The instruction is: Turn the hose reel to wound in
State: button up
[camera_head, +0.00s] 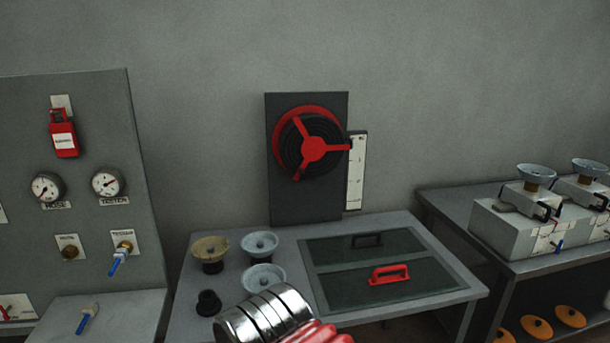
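The hose reel (313,147) is mounted on a dark upright panel (303,208) against the grey wall. It has a red three-armed spider in front of black coils and a red disc behind. One spoke points right, one up-left and one down-left. A small handle or knob appears at the end of the right spoke. A white marked strip (356,185) stands beside the panel on its right; its lettering is too small to read. My gripper cannot be made out in this view, and nothing is seen touching the reel.
Below the reel, a bench (220,318) carries several funnel-like cups and two dark lids, one with a red handle (390,274). A gauge panel (100,120) stands left, another bench (450,205) right. A silver banded cylinder with red parts, possibly mine, intrudes at the bottom.

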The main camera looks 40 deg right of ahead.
aim_at(308, 141)
jog(key=z, duration=0.05)
jog(key=i, duration=0.95)
jog(key=u, duration=0.1)
